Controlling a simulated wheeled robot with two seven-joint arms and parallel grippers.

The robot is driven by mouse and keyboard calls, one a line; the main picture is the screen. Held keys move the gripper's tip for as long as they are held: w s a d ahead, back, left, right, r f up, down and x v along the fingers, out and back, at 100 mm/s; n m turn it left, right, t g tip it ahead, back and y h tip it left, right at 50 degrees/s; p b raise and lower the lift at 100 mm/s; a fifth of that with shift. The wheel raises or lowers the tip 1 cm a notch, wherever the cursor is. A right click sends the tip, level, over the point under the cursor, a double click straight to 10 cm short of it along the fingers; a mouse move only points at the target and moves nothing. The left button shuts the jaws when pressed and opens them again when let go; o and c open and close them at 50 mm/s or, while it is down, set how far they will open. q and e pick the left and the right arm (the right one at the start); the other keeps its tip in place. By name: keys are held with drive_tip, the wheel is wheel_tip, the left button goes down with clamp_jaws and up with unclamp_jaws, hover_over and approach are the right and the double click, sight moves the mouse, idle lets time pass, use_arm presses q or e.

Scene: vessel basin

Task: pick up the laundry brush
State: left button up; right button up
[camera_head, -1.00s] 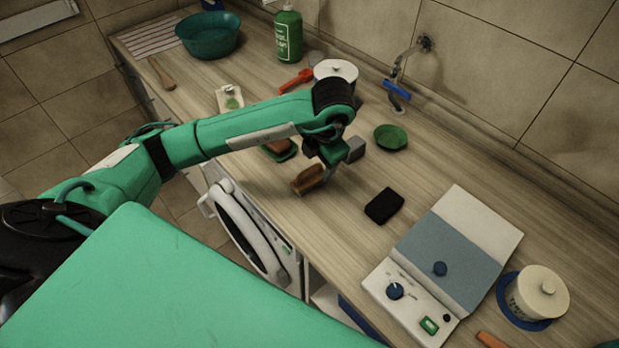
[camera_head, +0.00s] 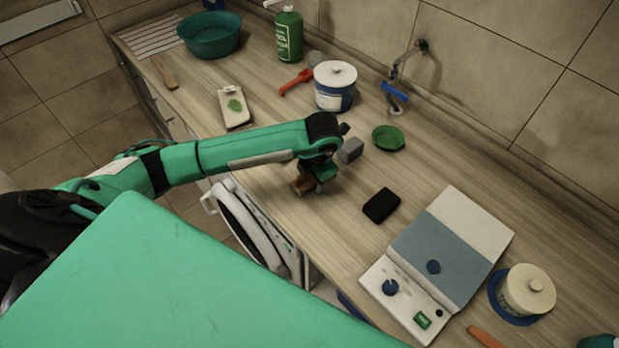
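The laundry brush, a brown wooden block (camera_head: 301,186), lies near the front edge of the counter in the middle of the head view. Most of it is hidden by my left gripper (camera_head: 316,181), which points down right over it. The fingertips are hidden behind the wrist and hand, so I cannot see whether they are open or closed on the brush. My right gripper is not in view.
A grey block (camera_head: 350,150), a green bowl (camera_head: 388,138) and a black sponge-like pad (camera_head: 381,205) lie close by. A white-lidded pot (camera_head: 335,87) stands behind. A grey-and-white appliance (camera_head: 440,255) is at the right. The washing machine (camera_head: 250,230) is below the front edge.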

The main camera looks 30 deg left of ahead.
use_arm(q)
drive_tip(key=c, duration=1)
drive_tip(key=shift+r, duration=0.15)
drive_tip(key=shift+r+b, duration=0.3)
drive_tip(key=shift+r, duration=0.3)
wheel_tip(320, 180, up, 10)
drive_tip(key=b, duration=0.3)
drive_tip(key=shift+w+r, duration=0.1)
drive_tip(key=shift+r, duration=0.1)
wheel_tip(320, 180, up, 6)
drive_tip(key=shift+r, duration=1.05)
